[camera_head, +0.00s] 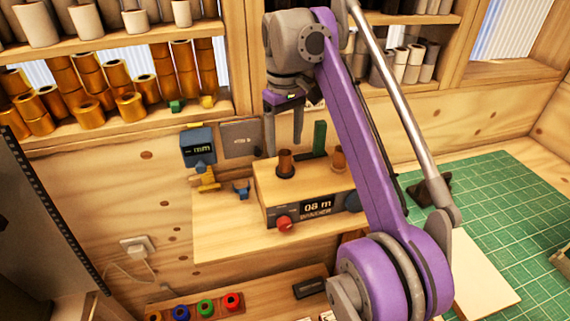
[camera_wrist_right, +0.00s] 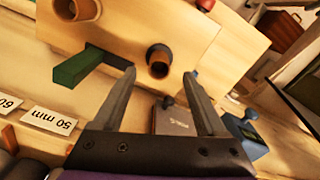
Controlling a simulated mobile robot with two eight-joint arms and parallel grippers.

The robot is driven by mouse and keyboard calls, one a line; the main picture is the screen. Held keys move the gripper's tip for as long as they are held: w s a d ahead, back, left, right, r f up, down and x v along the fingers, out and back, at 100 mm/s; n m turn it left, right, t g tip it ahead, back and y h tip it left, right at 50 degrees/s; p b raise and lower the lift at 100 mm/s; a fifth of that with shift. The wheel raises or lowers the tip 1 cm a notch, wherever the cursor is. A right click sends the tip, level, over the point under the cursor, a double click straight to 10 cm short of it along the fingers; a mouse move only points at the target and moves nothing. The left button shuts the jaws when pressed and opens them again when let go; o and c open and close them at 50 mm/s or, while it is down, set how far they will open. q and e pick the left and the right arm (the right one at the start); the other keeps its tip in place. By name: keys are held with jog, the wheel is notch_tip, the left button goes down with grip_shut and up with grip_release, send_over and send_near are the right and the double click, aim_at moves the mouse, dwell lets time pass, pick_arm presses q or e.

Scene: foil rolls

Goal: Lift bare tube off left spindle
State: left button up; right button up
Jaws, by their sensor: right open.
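A bare brown tube (camera_head: 286,160) stands upright on the left spindle of the wooden winder box (camera_head: 263,204). It also shows in the right wrist view (camera_wrist_right: 158,68), with a dark collar around its base. My right gripper (camera_head: 284,146) is open and empty, pointing down just above this tube. In the right wrist view its two fingertips (camera_wrist_right: 160,76) are spread on either side of the tube's line, and I see no contact. A second brown tube (camera_head: 338,158) stands on the right spindle, partly behind my purple arm. My left gripper is not in view.
A green upright post (camera_head: 319,138) stands behind the spindles, close to the right gripper. A blue gauge (camera_head: 198,147) and a grey plate (camera_head: 240,138) are on the wall. Shelves of gold rolls (camera_head: 90,80) are at the left. A green mat (camera_head: 500,210) lies at the right.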

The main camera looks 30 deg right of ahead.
aim_at(285, 154)
notch_tip(285, 154, down, 4)
jog(key=shift+f+b, duration=0.25)
jog(key=shift+b, duration=0.35)
grip_shut()
